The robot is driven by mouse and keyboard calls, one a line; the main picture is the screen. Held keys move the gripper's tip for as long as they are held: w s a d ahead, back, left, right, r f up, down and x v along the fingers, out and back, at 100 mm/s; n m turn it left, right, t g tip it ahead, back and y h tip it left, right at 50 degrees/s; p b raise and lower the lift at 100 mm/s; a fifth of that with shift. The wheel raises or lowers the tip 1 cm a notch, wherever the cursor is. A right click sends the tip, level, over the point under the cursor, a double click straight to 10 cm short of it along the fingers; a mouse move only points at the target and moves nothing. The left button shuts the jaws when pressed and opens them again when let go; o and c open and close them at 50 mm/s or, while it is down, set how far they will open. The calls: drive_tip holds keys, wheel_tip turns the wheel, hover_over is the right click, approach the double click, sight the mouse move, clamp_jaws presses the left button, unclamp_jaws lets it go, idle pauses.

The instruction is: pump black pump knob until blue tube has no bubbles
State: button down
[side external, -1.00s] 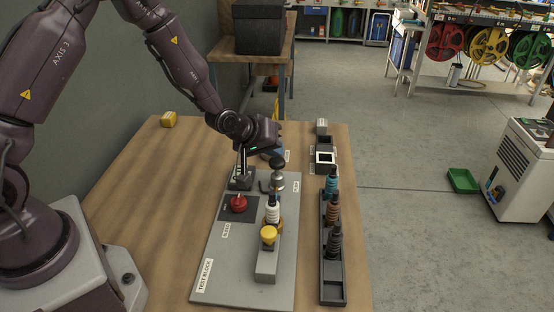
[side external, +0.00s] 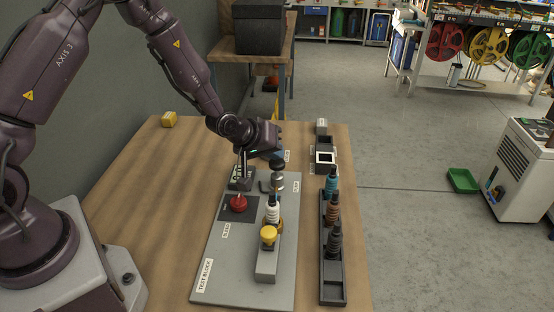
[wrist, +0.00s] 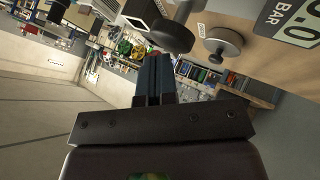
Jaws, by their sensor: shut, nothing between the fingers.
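The black pump knob (side external: 278,162) is a dark round cap on a metal stem, on the grey test block (side external: 225,272) in the side view. In the wrist view the black knob (wrist: 171,37) shows beyond the fingers, a little to their right. My gripper (side external: 275,153) is shut and empty, with its fingertips very close to the knob; contact cannot be told. Its bluish fingers (wrist: 153,78) are together in the wrist view. A gauge display (wrist: 293,22) reading "0.0 BAR" is partly cut off. I cannot make out the blue tube or any bubbles.
The block also carries a red knob (side external: 238,203) and a yellow-capped fitting (side external: 268,235). A black rack (side external: 332,287) with several fittings stands to the right. The table's left part is clear.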

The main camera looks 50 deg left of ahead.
drive_tip(key=shift+f, duration=1)
idle(0.5)
drive_tip(key=shift+r, duration=1.75)
drive_tip(key=shift+r, duration=2.5)
